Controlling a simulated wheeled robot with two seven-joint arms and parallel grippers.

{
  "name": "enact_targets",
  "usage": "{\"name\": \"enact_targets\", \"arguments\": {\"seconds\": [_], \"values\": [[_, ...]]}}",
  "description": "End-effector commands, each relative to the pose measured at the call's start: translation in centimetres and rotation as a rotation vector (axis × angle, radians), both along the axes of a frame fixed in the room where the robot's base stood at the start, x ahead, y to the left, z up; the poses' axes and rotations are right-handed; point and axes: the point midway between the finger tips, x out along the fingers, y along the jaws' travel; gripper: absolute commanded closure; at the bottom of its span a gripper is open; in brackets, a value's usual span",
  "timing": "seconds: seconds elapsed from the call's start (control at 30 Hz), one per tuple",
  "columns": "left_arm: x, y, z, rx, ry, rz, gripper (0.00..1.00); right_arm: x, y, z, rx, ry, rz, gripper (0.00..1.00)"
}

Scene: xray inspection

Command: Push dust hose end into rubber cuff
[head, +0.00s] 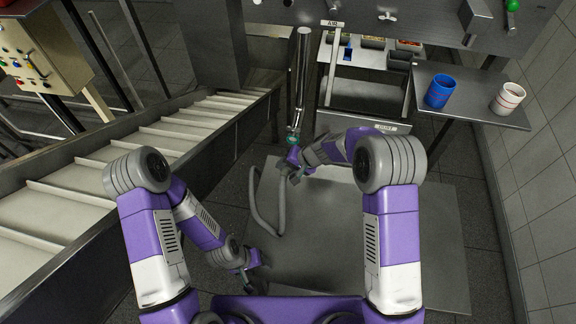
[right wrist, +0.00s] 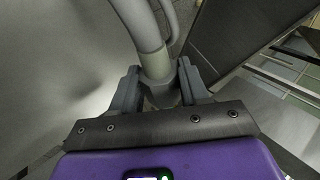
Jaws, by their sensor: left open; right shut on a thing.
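The grey dust hose (head: 281,205) hangs in a loop below my right gripper (head: 293,172). In the right wrist view, my right gripper (right wrist: 160,92) is shut on the hose's thicker end sleeve (right wrist: 155,63), with a finger on each side. A vertical metal pipe (head: 301,75) comes down just above this gripper. At its lower end is a dark piece with a green ring (head: 293,138), probably the rubber cuff. The gripper covers the hose tip, so I cannot tell whether it touches the cuff. My left gripper (head: 248,283) is low, open and empty, apart from the hose.
A slatted conveyor (head: 120,150) runs along the left. A shelf (head: 468,98) at the right holds a blue cup (head: 439,91) and a white cup (head: 508,98). A drawer unit (head: 372,98) stands behind my right arm. The grey floor plate (head: 330,240) is mostly clear.

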Motion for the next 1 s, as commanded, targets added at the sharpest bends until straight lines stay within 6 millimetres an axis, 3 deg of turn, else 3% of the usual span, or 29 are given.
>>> {"name": "enact_targets", "arguments": {"seconds": [0.5,1.0], "values": [[0.0,0.0,0.9,0.0,0.0,0.0,0.46,5.1,-1.0,0.0,-0.001,-0.004,0.004,0.98],[0.0,0.0,1.0,0.0,0.0,0.0,0.46,5.9,-1.2,0.0,-0.001,-0.002,0.003,0.98]]}}
